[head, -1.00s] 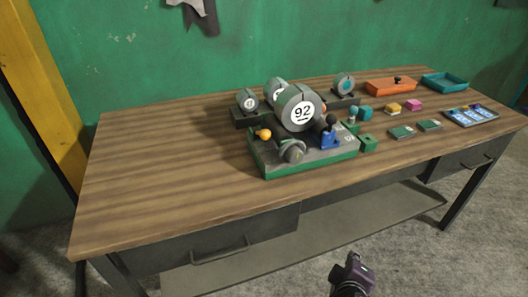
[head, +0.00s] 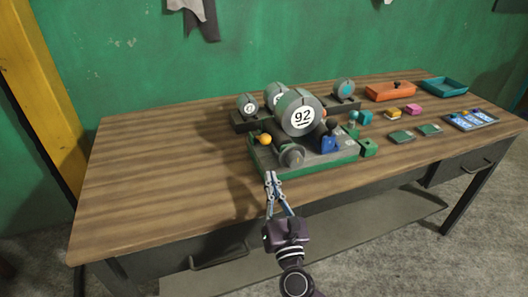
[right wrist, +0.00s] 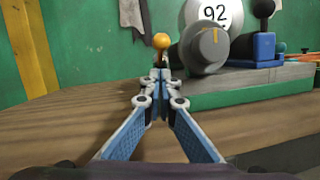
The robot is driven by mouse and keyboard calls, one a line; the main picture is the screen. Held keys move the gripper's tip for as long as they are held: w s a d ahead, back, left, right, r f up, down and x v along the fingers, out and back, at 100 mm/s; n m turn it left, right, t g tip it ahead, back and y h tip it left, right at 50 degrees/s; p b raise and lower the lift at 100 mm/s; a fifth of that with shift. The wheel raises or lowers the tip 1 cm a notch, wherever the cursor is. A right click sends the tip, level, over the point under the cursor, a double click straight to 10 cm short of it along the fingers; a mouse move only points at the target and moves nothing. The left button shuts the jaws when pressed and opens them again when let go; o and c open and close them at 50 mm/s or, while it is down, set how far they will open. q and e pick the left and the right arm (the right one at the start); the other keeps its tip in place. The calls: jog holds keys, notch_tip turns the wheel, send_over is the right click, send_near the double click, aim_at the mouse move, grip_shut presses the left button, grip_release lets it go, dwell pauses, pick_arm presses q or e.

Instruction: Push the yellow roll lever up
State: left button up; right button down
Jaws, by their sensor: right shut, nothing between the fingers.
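The yellow roll lever (head: 265,139) has a round yellow-orange knob and stands at the left end of the green-based control panel (head: 320,164). In the right wrist view the yellow knob (right wrist: 161,41) shows straight ahead, beyond the fingertips, with its lower part partly hidden behind them. My right gripper (head: 270,176) is shut and empty, in front of the panel's left front corner near the table's front edge, apart from the lever. It also shows in the right wrist view (right wrist: 161,76). My left gripper is not in view.
A grey knob (head: 291,156) sits right of the lever, with a round dial marked 92 (head: 301,117) behind it and a blue-based lever (head: 330,143) farther right. Small blocks and trays fill the table's right side. The table's left part (head: 150,170) is clear.

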aim_at(264, 160)
jog(key=shift+w, duration=0.1)
jog(key=shift+w+r, duration=0.15)
jog(key=shift+w, duration=0.15)
jog(key=x, duration=0.9)
jog(key=shift+w, duration=0.1)
jog(key=r+g+p, duration=0.1)
jog(key=r+p, duration=0.1)
jog(key=p, duration=0.5)
jog(key=shift+w+a, duration=0.1)
jog(key=shift+w, duration=0.05)
jog(key=shift+f+p, duration=0.1)
jog(key=shift+p, duration=0.3)
jog(key=shift+f, duration=0.15)
